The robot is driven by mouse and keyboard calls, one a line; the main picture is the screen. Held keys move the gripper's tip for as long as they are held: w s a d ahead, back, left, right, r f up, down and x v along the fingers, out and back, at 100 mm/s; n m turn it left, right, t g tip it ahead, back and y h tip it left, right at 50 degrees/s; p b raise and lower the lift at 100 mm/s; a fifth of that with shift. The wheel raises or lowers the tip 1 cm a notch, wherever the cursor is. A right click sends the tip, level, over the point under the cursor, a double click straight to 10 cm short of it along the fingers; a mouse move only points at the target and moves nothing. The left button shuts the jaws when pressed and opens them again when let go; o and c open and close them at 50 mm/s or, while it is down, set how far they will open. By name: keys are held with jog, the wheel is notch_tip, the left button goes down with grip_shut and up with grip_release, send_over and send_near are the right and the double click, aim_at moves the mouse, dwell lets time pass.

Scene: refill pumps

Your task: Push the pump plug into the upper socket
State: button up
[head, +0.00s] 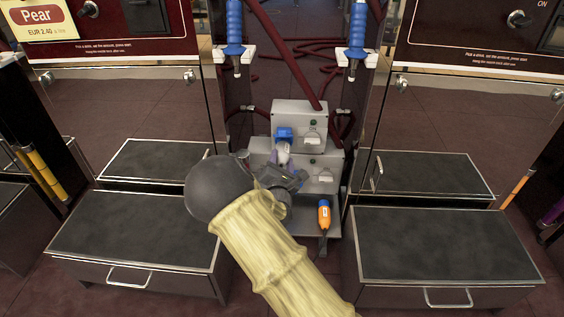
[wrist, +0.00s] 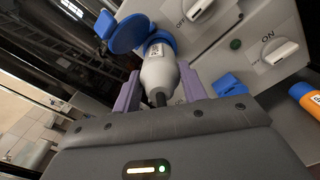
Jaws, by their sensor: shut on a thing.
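The pump plug, white with a blue front end (wrist: 158,74), is held between the purple fingers of my gripper (wrist: 161,88). Its white body also shows in the head view (head: 283,153), just below the blue upper socket (head: 284,134). In the wrist view the plug's blue end is at the upper socket, beside its round blue lid (wrist: 128,34), which stands open. I cannot tell how far the plug is in. My gripper in the head view (head: 279,167) is partly hidden by my own arm.
A lower blue socket cover (wrist: 228,84) is on the box beneath. White switches (wrist: 276,50) sit to the right of the sockets. An orange plug (head: 324,214) stands at the lower right. Blue nozzles (head: 235,25) hang on both sides. Dark-topped drawers (head: 135,232) flank the front.

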jog(key=shift+w, duration=0.75)
jog(key=o, duration=1.4)
jog(key=shift+c, duration=0.2)
jog(key=s+p, duration=0.7)
jog(key=s, duration=1)
jog(key=shift+s+a, duration=0.25)
jog(key=shift+w, duration=0.1)
